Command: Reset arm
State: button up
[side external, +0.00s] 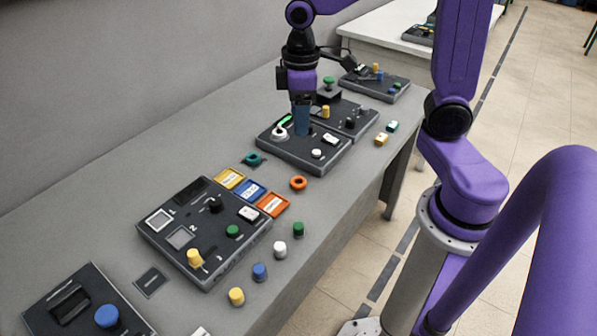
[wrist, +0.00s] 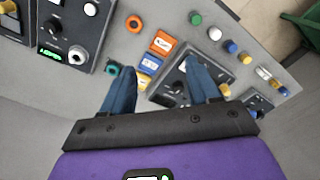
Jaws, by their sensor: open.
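My gripper (side external: 302,132) points down at the far half of the grey table, in front of a dark control panel (side external: 318,166) with a white ring and a lit green strip. Whether the fingertips touch that panel cannot be told from the side. In the wrist view my gripper (wrist: 160,65) has its two blue fingers wide apart with nothing between them. Between and beyond them show the coloured cards and a panel with a black knob. The lit green display (wrist: 50,53) is at the upper left there.
A larger panel (side external: 165,238) with knobs stands nearer the camera. Coloured cards (side external: 250,190), an orange ring (side external: 298,183), a teal ring (side external: 253,159) and several loose caps lie beside it. More panels stand at both table ends. A wall (side external: 120,75) runs along the left.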

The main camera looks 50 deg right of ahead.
jog(key=s+a+f+n, duration=0.1)
jog(key=s+n, duration=0.3)
jog(key=s, duration=1.4)
jog(key=shift+s+a, duration=0.4)
